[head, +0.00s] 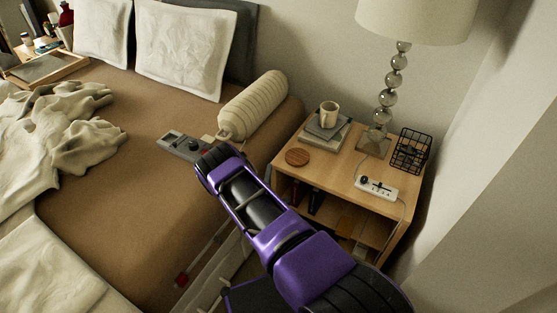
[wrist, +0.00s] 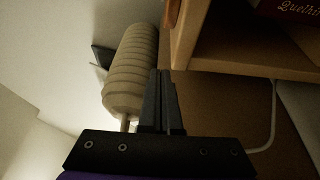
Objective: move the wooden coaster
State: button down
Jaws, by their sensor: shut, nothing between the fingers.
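The wooden coaster (head: 297,157) is a round brown disc lying flat on the nightstand top (head: 335,175), near its left edge, in front of the stacked books. In the wrist view, a small brown edge at the top beside the nightstand (wrist: 188,45) may be the coaster; I cannot tell. My gripper (wrist: 162,75) is shut and empty, its dark fingers together. In the head view my purple arm reaches up and left across the nightstand's front left corner. Its end is over the bed side, left of the coaster and apart from it; the fingers do not show clearly there.
A mug (head: 329,114) stands on books (head: 320,135) behind the coaster. A lamp (head: 388,95), wire basket (head: 411,150) and power strip (head: 377,188) stand farther right. A ribbed bolster (head: 252,105) lies on the bed. The nightstand's front middle is clear.

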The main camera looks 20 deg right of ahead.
aim_at(282, 160)
jog(key=shift+w+d+r+b, duration=0.1)
jog(key=shift+w+d+b, duration=0.15)
jog(key=shift+w+d, duration=0.8)
jog(key=shift+w+d+f+b, duration=0.1)
jog(key=shift+w+d+b, duration=0.1)
jog(key=shift+w+d, duration=0.9)
jog(key=shift+w+d+r+b, duration=0.1)
jog(key=shift+w+d+b, duration=0.35)
jog(key=shift+d, duration=1.05)
jog(key=shift+w, duration=0.1)
